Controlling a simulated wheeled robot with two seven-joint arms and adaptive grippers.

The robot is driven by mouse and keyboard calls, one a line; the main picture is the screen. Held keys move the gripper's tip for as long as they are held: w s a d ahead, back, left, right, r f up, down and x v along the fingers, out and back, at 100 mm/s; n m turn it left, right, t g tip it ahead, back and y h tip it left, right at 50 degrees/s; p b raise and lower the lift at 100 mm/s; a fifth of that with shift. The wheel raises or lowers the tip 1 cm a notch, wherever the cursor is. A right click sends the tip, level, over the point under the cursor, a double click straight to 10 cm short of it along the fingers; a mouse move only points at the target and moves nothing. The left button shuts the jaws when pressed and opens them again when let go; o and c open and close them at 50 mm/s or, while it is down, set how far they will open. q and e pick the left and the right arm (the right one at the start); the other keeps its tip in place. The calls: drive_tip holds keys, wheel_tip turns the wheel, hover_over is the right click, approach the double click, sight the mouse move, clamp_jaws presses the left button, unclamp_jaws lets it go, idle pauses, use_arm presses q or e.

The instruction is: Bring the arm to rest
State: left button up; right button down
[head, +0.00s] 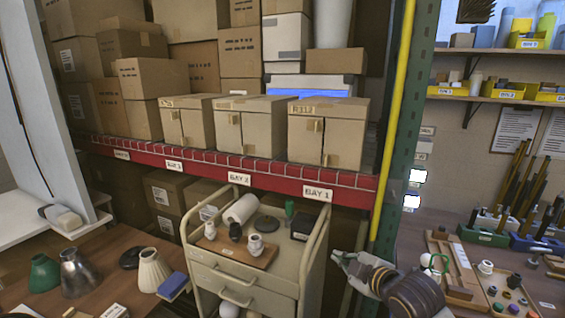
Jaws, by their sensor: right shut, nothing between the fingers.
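My right gripper (340,257) is in the lower right of the head view, beside the right side of the beige cart (310,275). It points left, its fingers are closed together and it holds nothing. My dark, ringed right wrist and forearm fill the area behind it, in front of the workbench at right. My left arm and gripper are not in view.
The cart top carries a wooden board (238,250) with small lamp sockets, and a white roll (241,209). Lampshades (78,272) stand on the left table. A red shelf beam (220,172) bears cartons behind. A green post (405,120) and yellow pole (395,130) rise near my right gripper.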

drive_tip(key=s+d+f+m+g+h, duration=0.2)
drive_tip(key=s+d+f+m+g, duration=0.15)
drive_tip(key=s+f+m, duration=0.6)
drive_tip(key=s+d+f+m+g+h, duration=0.2)
drive_tip(key=s+f+m+g, duration=0.25)
drive_tip(key=s+f, duration=0.9)
drive_tip(key=s+f+n+g, duration=0.1)
drive_tip(key=s+f, duration=0.1)
drive_tip(key=f, duration=1.4)
drive_tip(key=s+f+g, duration=0.1)
drive_tip(key=s+f, duration=0.1)
drive_tip(key=f, duration=1.5)
drive_tip(key=s+d+f, duration=0.2)
drive_tip(key=s+f, duration=0.8)
drive_tip(key=s, duration=0.1)
drive_tip(key=s+d+f+g, duration=0.1)
drive_tip(key=s+d+f, duration=0.1)
drive_tip(key=s+f, duration=0.8)
drive_tip(key=shift+s+d+h, duration=0.25)
drive_tip(key=shift+s+h, duration=0.05)
drive_tip(key=shift+s, duration=0.25)
